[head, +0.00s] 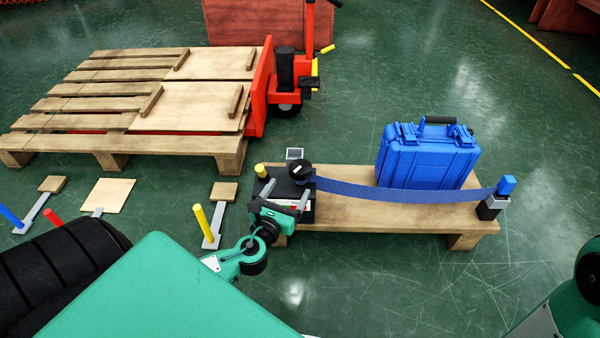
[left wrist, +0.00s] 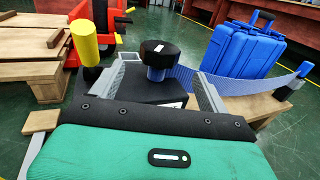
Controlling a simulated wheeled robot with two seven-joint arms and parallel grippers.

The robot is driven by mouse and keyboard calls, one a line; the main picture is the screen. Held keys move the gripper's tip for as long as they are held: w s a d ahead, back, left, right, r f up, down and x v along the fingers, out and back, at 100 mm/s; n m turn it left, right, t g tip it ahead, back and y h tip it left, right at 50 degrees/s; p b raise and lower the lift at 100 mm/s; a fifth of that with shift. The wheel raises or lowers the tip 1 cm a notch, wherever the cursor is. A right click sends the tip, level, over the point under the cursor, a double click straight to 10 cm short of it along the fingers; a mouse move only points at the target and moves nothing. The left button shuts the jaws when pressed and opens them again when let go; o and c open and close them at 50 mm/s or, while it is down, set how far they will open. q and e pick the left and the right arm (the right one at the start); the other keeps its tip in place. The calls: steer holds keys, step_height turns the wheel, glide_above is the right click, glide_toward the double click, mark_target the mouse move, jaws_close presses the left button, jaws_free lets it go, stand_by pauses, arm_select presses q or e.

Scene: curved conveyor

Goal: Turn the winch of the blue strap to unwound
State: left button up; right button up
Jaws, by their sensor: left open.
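The winch (head: 300,168) is a black round knob with a white mark on top, on a blue spool above a black base at the left end of a low wooden platform. The blue strap (head: 400,192) runs from the spool to a post at the right end, passing in front of a blue case. My left gripper (head: 280,194) is open and empty, just in front of the winch. In the left wrist view the knob (left wrist: 160,50) stands beyond and between the spread grey fingers (left wrist: 160,85), apart from them. My right gripper is out of view.
The blue case (head: 425,155) stands upright on the wooden platform (head: 400,218). A yellow-topped post (head: 261,170) is close left of the winch. A yellow lever (head: 203,222) stands on the floor nearby. A large pallet (head: 80,125) lies behind left.

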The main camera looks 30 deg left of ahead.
mark_target(296, 176)
arm_select(q)
steer(key=b+x, duration=0.2)
steer(key=x, duration=0.5)
steer(key=shift+w+f+b, duration=0.1)
steer(key=shift+w+b, duration=0.2)
steer(key=shift+w+a, duration=0.15)
steer(key=shift+w, duration=0.5)
steer(key=c, duration=1)
